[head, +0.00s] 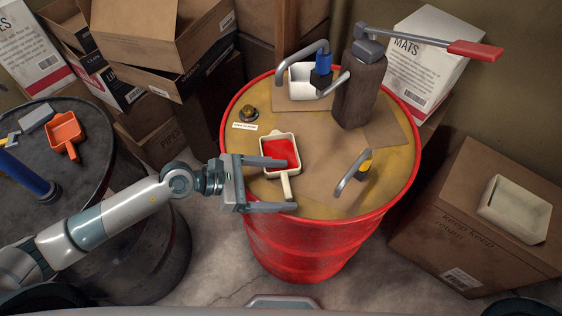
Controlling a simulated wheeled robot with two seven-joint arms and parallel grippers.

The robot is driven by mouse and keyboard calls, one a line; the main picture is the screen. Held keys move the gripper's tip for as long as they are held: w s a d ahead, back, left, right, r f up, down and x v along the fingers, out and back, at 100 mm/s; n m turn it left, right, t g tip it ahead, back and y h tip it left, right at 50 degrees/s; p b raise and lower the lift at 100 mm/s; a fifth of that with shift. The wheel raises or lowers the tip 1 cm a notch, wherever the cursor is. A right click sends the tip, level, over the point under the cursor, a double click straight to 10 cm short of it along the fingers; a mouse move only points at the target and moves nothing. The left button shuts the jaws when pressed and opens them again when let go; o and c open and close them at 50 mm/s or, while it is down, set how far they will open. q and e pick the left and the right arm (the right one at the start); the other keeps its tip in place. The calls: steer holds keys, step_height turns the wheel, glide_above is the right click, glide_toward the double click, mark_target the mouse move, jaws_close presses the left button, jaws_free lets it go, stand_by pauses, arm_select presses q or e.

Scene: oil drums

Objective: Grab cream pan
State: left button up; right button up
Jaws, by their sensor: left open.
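The cream pan (295,144) sits on top of the red oil drum (310,245), with red contents inside and its handle (286,186) pointing toward the front. My left gripper (290,184) reaches in from the left and is open. Its two fingers lie on either side of the pan's handle in the picture, one over the pan's body and one below the handle's end. I cannot tell whether they touch the pan. My right gripper is not in view.
A pump with a red lever (474,50) and a blue-banded pipe (321,70) stand at the drum's back. A grey bent spout (352,172) is right of the pan. A dark drum (95,170) at left bears an orange pan (65,131). Cardboard boxes surround the drums.

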arm_select(q)
steer(key=c, duration=1.5)
steer(key=shift+r, duration=0.25)
steer(key=shift+r+b, duration=0.8)
steer(key=shift+r, duration=3.95)
